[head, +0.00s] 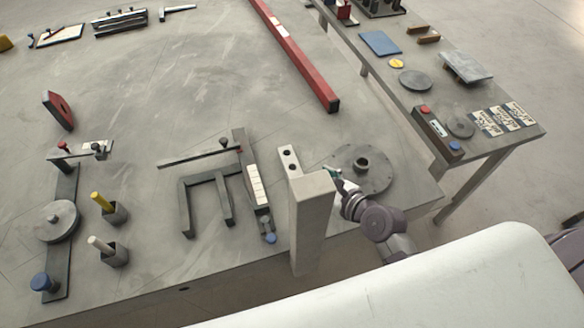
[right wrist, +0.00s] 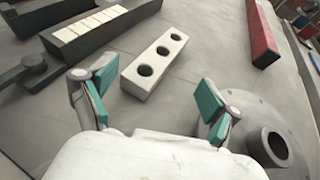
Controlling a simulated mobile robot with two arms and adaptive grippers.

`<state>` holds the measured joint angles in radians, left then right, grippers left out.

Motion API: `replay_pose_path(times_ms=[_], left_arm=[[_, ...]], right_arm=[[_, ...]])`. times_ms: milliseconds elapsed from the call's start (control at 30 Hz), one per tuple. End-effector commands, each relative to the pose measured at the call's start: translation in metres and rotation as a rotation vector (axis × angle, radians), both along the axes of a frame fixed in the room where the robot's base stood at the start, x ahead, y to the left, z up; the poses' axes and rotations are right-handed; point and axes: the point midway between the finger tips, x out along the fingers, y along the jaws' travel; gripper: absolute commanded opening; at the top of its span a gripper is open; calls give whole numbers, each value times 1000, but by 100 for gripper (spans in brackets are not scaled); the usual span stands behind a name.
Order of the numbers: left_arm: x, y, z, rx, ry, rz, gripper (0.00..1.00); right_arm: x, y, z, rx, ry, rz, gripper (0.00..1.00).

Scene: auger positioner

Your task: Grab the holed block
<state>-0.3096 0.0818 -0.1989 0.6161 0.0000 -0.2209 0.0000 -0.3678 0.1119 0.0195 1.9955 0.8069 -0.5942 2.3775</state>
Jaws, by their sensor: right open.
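The holed block (right wrist: 154,67) is a pale grey bar with three round holes in its top, lying on the table. In the head view the holed block (head: 289,160) shows two holes, and its near end is hidden behind a tall grey upright shape. My right gripper (right wrist: 163,92) is open and empty, its teal fingers spread wide. In the wrist view the block lies ahead of the fingers, apart from them. In the head view my right gripper (head: 335,177) is to the right of the block, partly hidden by the upright shape. My left gripper is not in view.
The tall grey upright (head: 312,215) stands in front of the block. A round flanged disc (head: 375,181) lies at right, close to my right gripper. A dark bar with pale tiles (head: 257,187) lies left of the block. A red beam (head: 300,62) lies behind, with clear table between.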

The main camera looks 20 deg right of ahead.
Motion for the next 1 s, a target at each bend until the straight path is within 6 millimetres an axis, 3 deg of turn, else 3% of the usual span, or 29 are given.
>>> replay_pose_path(times_ms=[167,433,600,867,1000], left_arm=[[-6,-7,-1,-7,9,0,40],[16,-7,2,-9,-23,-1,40],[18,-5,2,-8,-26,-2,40],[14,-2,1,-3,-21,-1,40],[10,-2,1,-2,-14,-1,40]], right_arm=[[18,8,-8,0,-1,-1,89],[43,18,-17,-2,-2,2,89],[61,26,-26,0,0,1,89],[64,27,-28,0,1,0,89],[64,27,-28,0,1,0,70]])
